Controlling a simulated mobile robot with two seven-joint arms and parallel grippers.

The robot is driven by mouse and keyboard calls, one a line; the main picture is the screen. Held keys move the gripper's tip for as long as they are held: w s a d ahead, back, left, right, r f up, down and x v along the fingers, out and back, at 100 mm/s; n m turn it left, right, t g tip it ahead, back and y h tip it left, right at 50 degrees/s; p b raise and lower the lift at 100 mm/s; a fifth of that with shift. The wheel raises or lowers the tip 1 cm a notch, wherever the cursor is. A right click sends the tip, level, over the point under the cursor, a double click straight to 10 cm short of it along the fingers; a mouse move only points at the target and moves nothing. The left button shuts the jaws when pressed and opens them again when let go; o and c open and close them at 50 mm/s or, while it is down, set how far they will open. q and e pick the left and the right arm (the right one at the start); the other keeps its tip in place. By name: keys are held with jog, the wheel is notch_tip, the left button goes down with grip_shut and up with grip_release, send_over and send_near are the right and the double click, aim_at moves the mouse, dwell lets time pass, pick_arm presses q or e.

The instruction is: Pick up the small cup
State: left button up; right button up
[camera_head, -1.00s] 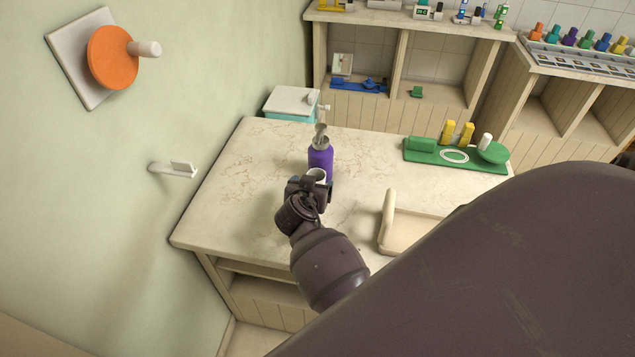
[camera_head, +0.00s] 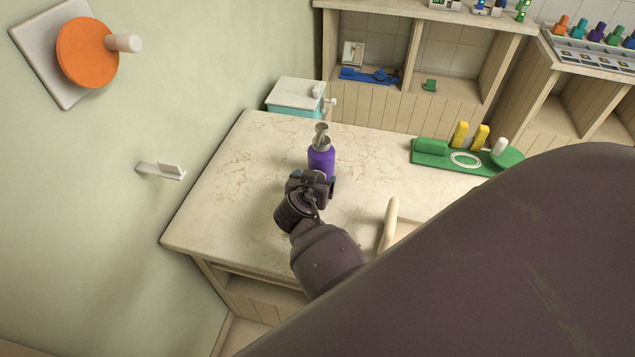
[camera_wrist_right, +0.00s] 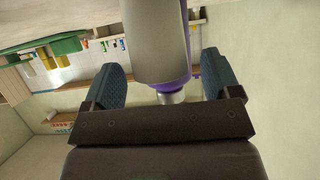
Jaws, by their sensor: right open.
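The small cup shows in the right wrist view as a plain grey cylinder (camera_wrist_right: 158,42) between my fingers. In the head view it is almost wholly hidden behind my right gripper (camera_head: 316,184). My right gripper is open, with one finger on each side of the cup; a gap shows beside each finger in the right wrist view (camera_wrist_right: 162,80). A purple bottle (camera_head: 321,162) with a grey metal top stands upright just beyond the gripper on the counter. It also shows behind the cup in the right wrist view (camera_wrist_right: 195,65). My left gripper is not in view.
The marbled counter (camera_head: 240,180) is clear to the left. A cream tray (camera_head: 389,224) lies to the right, partly hidden by my arm. A green board with yellow pieces (camera_head: 432,155) is at the back right. A teal and white box (camera_head: 297,95) stands at the back.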

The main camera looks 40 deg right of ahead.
jog(key=shift+a+r, duration=0.1)
jog(key=shift+a, duration=0.05)
jog(key=shift+c, duration=0.6)
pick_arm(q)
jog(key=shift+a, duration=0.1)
pick_arm(e)
jog(key=c, duration=1)
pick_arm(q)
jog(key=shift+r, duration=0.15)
pick_arm(e)
jog(key=shift+r, duration=0.1)
